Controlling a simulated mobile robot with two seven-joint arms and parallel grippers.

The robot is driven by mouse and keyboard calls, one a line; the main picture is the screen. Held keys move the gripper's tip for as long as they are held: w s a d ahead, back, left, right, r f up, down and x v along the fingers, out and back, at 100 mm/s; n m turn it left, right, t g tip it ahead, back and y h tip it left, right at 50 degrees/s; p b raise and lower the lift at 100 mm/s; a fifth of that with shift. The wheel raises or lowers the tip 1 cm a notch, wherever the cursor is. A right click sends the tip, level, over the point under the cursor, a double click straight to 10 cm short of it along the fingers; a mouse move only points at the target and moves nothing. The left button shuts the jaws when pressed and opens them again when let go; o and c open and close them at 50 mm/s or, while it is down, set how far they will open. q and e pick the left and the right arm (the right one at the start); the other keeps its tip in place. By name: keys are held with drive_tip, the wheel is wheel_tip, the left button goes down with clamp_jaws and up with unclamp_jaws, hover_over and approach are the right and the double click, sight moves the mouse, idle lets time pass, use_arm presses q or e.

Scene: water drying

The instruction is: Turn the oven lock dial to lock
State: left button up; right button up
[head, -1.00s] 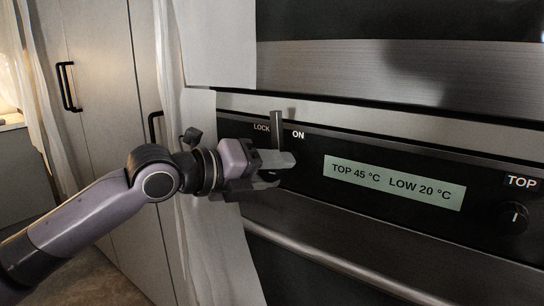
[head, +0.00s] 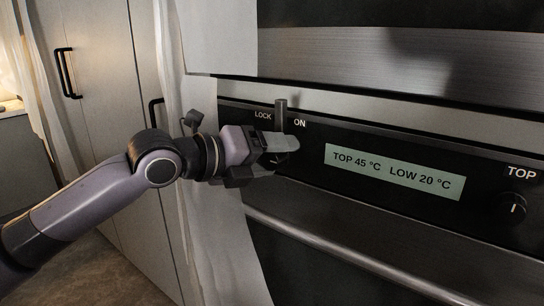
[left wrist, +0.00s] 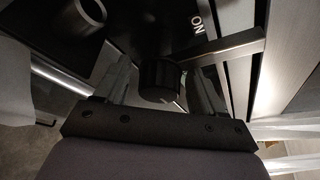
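The oven lock dial is a black round knob, seen in the left wrist view (left wrist: 160,78), with a straight grey lever (head: 281,116). In the head view the lever stands upright between the LOCK label (head: 263,115) and the ON label (head: 300,123). My left gripper (head: 283,150) is at the dial from the left, below the labels, and hides most of the knob. In the left wrist view its fingers (left wrist: 160,90) are spread, one on each side of the knob, with gaps showing. Whether either touches the lever is unclear. My right gripper is not in view.
The oven's display (head: 393,172) reads TOP 45 °C, LOW 20 °C. The TOP knob (head: 514,208) is at the far right. A metal handle bar (head: 340,250) runs below the panel. Light cabinet doors (head: 110,110) with black handles stand left of the oven.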

use_arm(q)
drive_tip(key=v, duration=0.6)
drive_tip(key=shift+b, duration=0.35)
drive_tip(key=shift+s+a+r, duration=0.15)
drive_tip(key=shift+s+a, duration=0.2)
drive_tip(key=shift+a, duration=0.1)
